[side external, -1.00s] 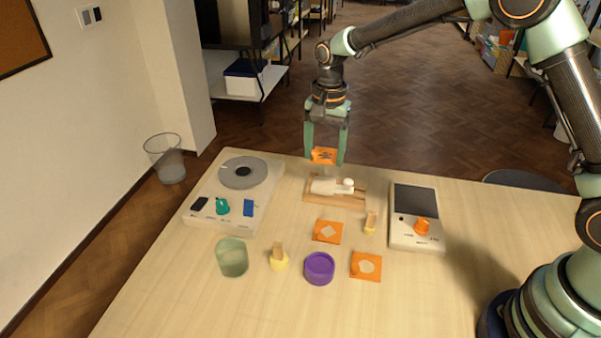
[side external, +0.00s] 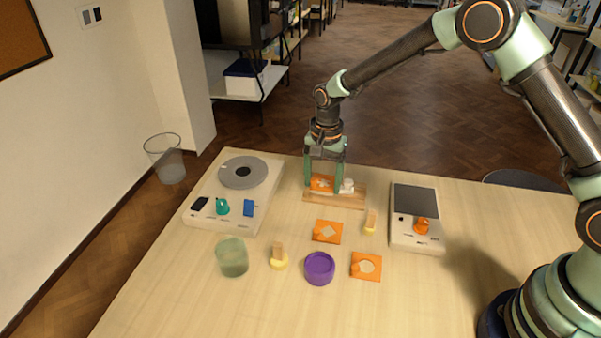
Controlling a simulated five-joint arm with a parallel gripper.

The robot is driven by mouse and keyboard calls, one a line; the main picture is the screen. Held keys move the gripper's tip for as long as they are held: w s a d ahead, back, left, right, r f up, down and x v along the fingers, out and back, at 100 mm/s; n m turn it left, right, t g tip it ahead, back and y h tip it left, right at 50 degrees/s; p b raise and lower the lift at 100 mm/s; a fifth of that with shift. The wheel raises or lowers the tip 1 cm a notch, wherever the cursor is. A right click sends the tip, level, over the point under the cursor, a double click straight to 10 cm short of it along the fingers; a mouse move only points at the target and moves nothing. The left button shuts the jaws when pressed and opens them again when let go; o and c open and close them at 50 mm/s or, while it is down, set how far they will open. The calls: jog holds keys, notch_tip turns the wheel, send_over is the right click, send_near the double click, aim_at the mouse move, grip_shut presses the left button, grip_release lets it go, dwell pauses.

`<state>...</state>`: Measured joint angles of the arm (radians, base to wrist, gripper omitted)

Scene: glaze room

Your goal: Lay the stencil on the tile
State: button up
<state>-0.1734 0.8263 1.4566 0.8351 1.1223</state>
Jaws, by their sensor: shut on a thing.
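My gripper (side external: 324,186) is shut on an orange stencil (side external: 321,183) with a pale cutout, its fingers at either side. It holds the stencil low over the wooden board (side external: 348,203) at the back middle of the table. The white tile seen on the board earlier is now mostly hidden behind the stencil and fingers. I cannot tell whether the stencil touches it. A small white round piece (side external: 348,185) shows just right of the fingers. Two more orange stencils lie flat on the table, one near the middle (side external: 327,231) and one at front right (side external: 366,266).
A white device with a grey disc (side external: 243,172) stands left of the board. A dark-topped device (side external: 416,200) with an orange knob stands right. In front are a green cup (side external: 232,258), a purple round container (side external: 320,268) and two yellow-based wooden-handled tools (side external: 278,259) (side external: 370,222).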

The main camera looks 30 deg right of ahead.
aim_at(324, 190)
jog(key=o, duration=1.2)
jog(key=shift+f, duration=0.1)
jog(key=shift+o, duration=0.2)
notch_tip(324, 190, up, 12)
jog(key=s+d+r+n+t, duration=0.3)
jog(key=s+d+r+n, duration=0.2)
jog(key=s+r, duration=0.45)
jog(key=s+d+n+t, duration=0.1)
jog(key=s+n, duration=0.2)
jog(key=s, duration=0.2)
jog(key=s+d+n+t, duration=0.1)
jog(key=s+d+n, duration=0.1)
jog(key=s, duration=0.3)
jog(key=shift+s+d+r+n, duration=0.25)
jog(key=shift+s+r+n, duration=0.15)
